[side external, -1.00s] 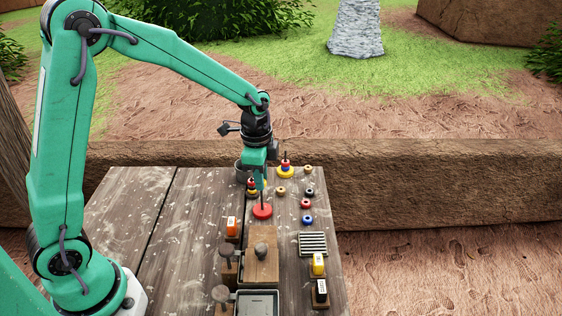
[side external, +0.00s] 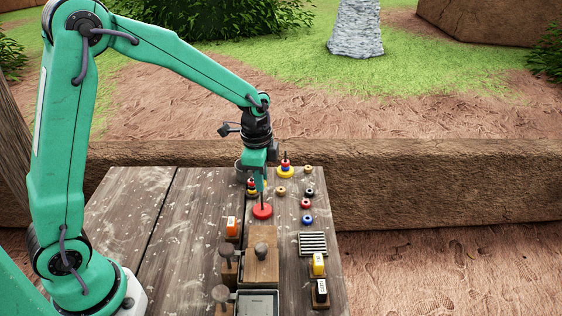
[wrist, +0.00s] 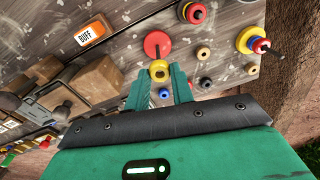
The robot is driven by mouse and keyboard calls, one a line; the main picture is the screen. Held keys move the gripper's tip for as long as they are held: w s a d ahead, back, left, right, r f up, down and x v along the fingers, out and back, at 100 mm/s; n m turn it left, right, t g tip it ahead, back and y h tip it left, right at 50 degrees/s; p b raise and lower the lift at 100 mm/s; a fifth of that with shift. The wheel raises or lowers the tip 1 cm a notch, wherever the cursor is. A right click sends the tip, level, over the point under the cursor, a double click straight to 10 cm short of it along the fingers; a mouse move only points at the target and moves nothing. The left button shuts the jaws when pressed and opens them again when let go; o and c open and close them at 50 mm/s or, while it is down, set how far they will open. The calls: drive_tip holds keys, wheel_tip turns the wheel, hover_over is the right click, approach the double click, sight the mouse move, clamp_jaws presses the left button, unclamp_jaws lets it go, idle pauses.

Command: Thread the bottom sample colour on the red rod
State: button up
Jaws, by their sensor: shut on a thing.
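My gripper (wrist: 162,88) is shut on a yellow ring (wrist: 159,70), held between its two teal fingertips. The red rod's red round base (wrist: 157,44) lies just beyond the ring in the wrist view. In the side view, my gripper (side external: 262,186) is directly above the red base (side external: 262,212), with the thin dark rod between them. I cannot tell whether the ring is around the rod tip or only above it.
Loose rings lie right of the rod: buff (side external: 281,191), black (side external: 310,194), red (side external: 306,204) and blue (side external: 307,220). An orange BUFF block (side external: 231,226), a wooden block (side external: 261,268) and a slatted rack (side external: 313,244) stand nearer. The left tabletop (side external: 130,215) is clear.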

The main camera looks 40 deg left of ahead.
drive_tip(key=shift+f, duration=1.5)
idle(2.1)
drive_tip(key=o, duration=1.4)
drive_tip(key=shift+c, duration=0.2)
drive_tip(key=shift+r, duration=0.1)
drive_tip(key=shift+r, duration=3.45)
drive_tip(key=shift+r, duration=0.1)
